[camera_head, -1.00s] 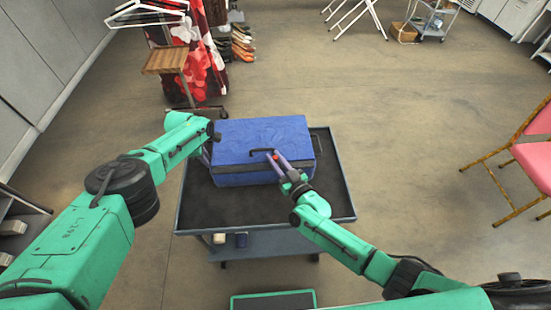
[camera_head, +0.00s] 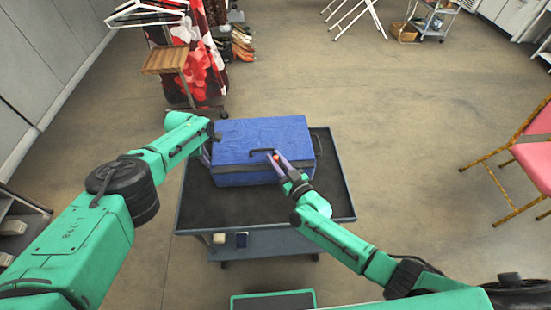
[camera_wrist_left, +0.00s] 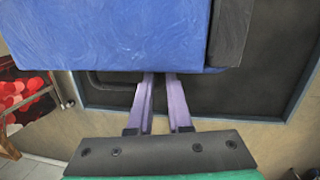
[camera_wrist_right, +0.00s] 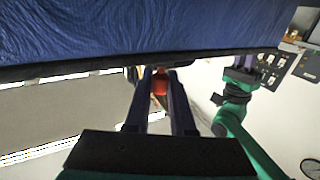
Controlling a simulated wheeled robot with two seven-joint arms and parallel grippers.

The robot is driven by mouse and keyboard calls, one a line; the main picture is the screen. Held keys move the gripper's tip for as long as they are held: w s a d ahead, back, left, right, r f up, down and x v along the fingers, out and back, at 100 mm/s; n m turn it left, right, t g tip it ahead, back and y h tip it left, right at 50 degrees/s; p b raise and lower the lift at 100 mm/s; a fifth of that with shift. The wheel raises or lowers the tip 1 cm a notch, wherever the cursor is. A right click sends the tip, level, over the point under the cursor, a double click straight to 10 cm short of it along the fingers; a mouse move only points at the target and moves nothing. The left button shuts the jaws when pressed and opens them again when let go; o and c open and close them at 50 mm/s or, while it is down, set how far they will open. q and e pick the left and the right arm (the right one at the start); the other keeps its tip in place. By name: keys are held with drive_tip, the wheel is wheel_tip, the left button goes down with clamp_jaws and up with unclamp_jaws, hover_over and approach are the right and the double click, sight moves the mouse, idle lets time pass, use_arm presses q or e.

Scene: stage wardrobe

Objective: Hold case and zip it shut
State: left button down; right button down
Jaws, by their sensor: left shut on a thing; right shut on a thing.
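The blue case (camera_head: 262,135) lies closed-looking on the dark cart, with a dark band along its near side and a black handle on that side. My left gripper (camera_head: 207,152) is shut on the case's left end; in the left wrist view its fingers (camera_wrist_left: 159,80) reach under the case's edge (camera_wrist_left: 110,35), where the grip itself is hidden. My right gripper (camera_head: 276,158) is at the middle of the near side, shut on a small red zip pull (camera_wrist_right: 160,84) just below the case's dark edge. How far the zip is closed cannot be told.
The cart's top tray (camera_head: 262,215) has a raised rim and free room in front of the case. Small items sit on its lower shelf. A clothes rack with red fabric (camera_head: 205,75) stands behind left; a pink chair (camera_head: 535,160) stands far right.

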sight(307, 163)
use_arm(q)
drive_tip(key=shift+a, duration=0.1)
use_arm(e)
drive_tip(key=d, duration=1)
drive_tip(key=shift+d, duration=0.2)
drive_tip(key=c, duration=0.8)
unclamp_jaws()
drive_tip(key=shift+o, duration=0.2)
drive_tip(key=shift+s, duration=0.15)
use_arm(q)
drive_tip(key=c, duration=0.8)
unclamp_jaws()
use_arm(e)
drive_tip(key=v, duration=1.1)
drive_tip(key=shift+s+d, duration=0.25)
drive_tip(key=shift+s, duration=0.05)
